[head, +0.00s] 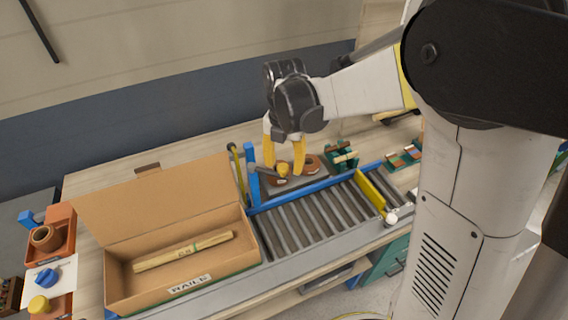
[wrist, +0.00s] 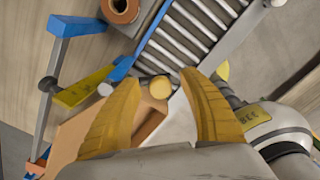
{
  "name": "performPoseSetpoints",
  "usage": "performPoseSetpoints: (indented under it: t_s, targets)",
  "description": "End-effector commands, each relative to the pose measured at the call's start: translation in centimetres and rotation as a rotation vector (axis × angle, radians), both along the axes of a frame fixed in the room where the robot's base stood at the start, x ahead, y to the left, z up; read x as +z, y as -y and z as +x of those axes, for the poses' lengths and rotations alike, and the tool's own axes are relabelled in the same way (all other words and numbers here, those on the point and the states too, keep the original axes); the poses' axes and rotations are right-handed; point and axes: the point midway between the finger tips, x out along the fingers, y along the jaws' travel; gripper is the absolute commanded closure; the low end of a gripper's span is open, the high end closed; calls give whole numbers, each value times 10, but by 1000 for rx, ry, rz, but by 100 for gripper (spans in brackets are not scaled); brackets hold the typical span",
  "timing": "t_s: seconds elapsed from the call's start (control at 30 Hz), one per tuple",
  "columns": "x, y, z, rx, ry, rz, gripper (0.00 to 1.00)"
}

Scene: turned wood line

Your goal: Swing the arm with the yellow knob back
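My gripper (head: 285,168) is above the bench behind the roller track. Its two yellow fingers point down and stand apart. A round yellow knob (head: 283,171) shows between the fingers, with a grey bar (head: 264,172) beside it. In the wrist view the knob (wrist: 160,87) lies between my fingertips (wrist: 160,80), with gaps on both sides. I cannot tell how far below the tips it is. Most of the arm under the knob is hidden.
The roller track (head: 312,217) runs in front, crossed by a yellow bar (head: 370,191). A blue post (head: 253,188) and a thin yellow-and-dark lever (head: 237,170) stand left of my gripper. An open cardboard box (head: 130,268) holds a wooden piece (head: 182,251). A green rack (head: 342,157) stands at right.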

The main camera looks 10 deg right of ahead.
Motion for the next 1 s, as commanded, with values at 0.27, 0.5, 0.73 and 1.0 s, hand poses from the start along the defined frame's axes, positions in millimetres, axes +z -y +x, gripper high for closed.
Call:
performPoseSetpoints:
  t_s: [0.27,0.5,0.73,1.0]
  targets:
    - [7,-1,0,1,-1,1,51]
    - [54,0,-1,0,-1,1,51]
    - [100,0,0,0,-1,1,51]
    - [120,0,0,0,0,0,51]
